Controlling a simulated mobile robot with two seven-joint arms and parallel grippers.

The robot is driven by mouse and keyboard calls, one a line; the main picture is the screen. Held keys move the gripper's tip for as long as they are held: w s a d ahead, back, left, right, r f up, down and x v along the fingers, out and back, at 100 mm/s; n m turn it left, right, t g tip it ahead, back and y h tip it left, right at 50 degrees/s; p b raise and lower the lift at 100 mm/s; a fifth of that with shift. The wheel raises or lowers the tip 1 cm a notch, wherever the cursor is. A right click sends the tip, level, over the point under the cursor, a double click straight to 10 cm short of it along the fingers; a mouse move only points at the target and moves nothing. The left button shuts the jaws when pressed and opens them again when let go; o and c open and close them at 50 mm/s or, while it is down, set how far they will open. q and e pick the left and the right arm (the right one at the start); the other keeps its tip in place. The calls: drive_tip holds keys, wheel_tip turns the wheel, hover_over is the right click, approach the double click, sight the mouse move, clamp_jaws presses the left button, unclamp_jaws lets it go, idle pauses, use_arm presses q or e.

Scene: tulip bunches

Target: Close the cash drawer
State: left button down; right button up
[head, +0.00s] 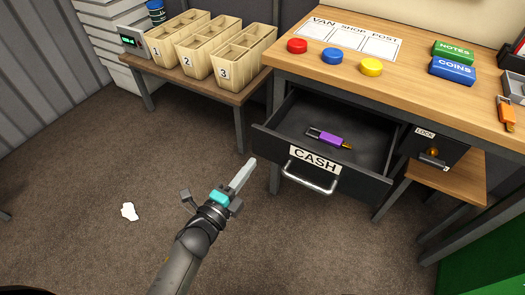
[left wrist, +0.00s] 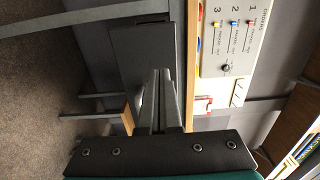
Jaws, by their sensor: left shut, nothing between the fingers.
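The cash drawer (head: 372,176) is dark grey and stands pulled out under the wooden counter. Its front has a white CASH label and a silver bar handle (head: 308,180). A purple and black object (head: 328,138) lies inside it. My left gripper (head: 251,162) is shut and empty, left of the drawer front and apart from the handle in the head view. In the left wrist view its closed fingers (left wrist: 161,75) point toward a dark panel (left wrist: 138,48), which looks like the drawer front. My right gripper is not in view.
The counter (head: 420,85) carries red, blue and yellow buttons and the NOTES and COINS blocks. A lock unit (head: 432,152) sits right of the drawer. A low table (head: 215,88) with numbered wooden bins stands left. The floor before the drawer is clear; a white scrap (head: 129,211) lies farther left.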

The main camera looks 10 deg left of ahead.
sight(269, 142)
use_arm(q)
drive_tip(key=b+x, duration=0.1)
drive_tip(key=x, duration=0.4)
drive_tip(key=shift+w+d, duration=0.15)
drive_tip(key=shift+w, duration=0.2)
drive_tip(key=shift+w+d+b, duration=0.2)
drive_tip(key=shift+w+b, duration=0.1)
drive_tip(key=shift+w, duration=0.35)
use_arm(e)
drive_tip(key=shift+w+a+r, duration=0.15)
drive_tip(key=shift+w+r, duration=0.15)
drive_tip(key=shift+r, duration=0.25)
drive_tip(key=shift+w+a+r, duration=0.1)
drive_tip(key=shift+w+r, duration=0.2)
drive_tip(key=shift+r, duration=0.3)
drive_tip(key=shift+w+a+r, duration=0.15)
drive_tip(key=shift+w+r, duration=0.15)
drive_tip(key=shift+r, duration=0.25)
use_arm(q)
drive_tip(key=shift+w, duration=0.1)
